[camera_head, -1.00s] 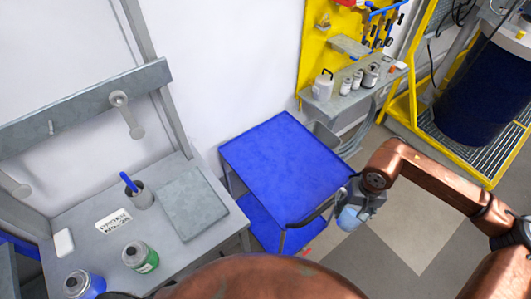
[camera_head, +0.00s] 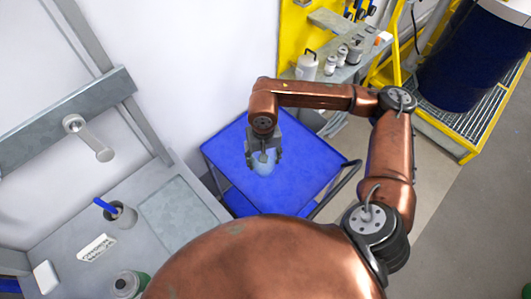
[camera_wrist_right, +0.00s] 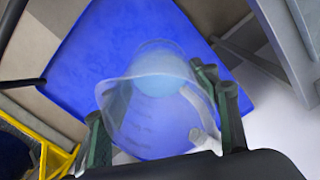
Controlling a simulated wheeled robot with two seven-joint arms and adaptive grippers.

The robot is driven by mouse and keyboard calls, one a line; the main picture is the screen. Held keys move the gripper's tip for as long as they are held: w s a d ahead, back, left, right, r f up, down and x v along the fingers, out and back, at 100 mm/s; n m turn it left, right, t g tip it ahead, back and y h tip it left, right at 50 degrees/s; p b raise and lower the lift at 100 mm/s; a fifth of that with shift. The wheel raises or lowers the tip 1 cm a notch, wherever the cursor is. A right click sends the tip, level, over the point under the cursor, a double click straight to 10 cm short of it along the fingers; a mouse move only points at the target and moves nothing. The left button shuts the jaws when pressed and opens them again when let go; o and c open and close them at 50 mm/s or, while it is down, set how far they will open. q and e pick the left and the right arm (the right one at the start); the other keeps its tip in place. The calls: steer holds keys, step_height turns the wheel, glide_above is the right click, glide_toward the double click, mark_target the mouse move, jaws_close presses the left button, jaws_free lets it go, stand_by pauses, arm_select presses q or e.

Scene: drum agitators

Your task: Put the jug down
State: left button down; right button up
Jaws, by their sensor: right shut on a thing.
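The jug (camera_head: 264,161) is a clear, bluish measuring jug with light blue liquid in it. It also shows in the right wrist view (camera_wrist_right: 155,105), where graduation marks show on its wall. My right gripper (camera_head: 264,152) is shut on the jug, and its fingers also show on both sides of it in the right wrist view (camera_wrist_right: 165,125). The jug is over the top of the blue cart (camera_head: 300,165); I cannot tell whether its base touches the surface. My left gripper is not in view.
The cart top around the jug is bare. A black cart handle (camera_head: 338,188) is at its right. A grey bench (camera_head: 60,235) on the left holds a pen cup (camera_head: 121,214) and a green-banded bottle (camera_head: 129,285). A white canister (camera_head: 306,66) stands on the back shelf.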

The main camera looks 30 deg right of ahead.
mark_target(269, 168)
steer(key=m, duration=0.1)
steer(key=s+m, duration=0.1)
steer(key=m, duration=0.1)
steer(key=shift+s+d+f, duration=0.1)
steer(key=shift+s+f, duration=0.05)
steer(key=shift+f, duration=0.15)
steer(key=m, duration=0.1)
steer(key=s+m, duration=0.1)
steer(key=m, duration=0.1)
steer(key=f+m, duration=0.1)
steer(key=m, duration=0.1)
steer(key=shift+s+d+p, duration=0.15)
steer(key=shift+p, duration=0.2)
steer(key=s+d+f+m+p, duration=0.25)
steer(key=s+m, duration=0.35)
steer(key=m, duration=1.4)
steer(key=shift+m, duration=0.3)
steer(key=w+d+f, duration=0.2)
steer(key=d+f, duration=0.1)
steer(key=w+d+f+p, duration=0.1)
steer(key=w+d+f, duration=0.2)
steer(key=d, duration=0.1)
steer(key=w+d+f, duration=0.3)
steer(key=d+f, duration=0.1)
steer(key=shift+w+f, duration=0.1)
steer(key=shift+w, duration=0.1)
step_height(269, 168, down, 3)
steer(key=shift+r+p, duration=0.1)
steer(key=shift+p, duration=0.6)
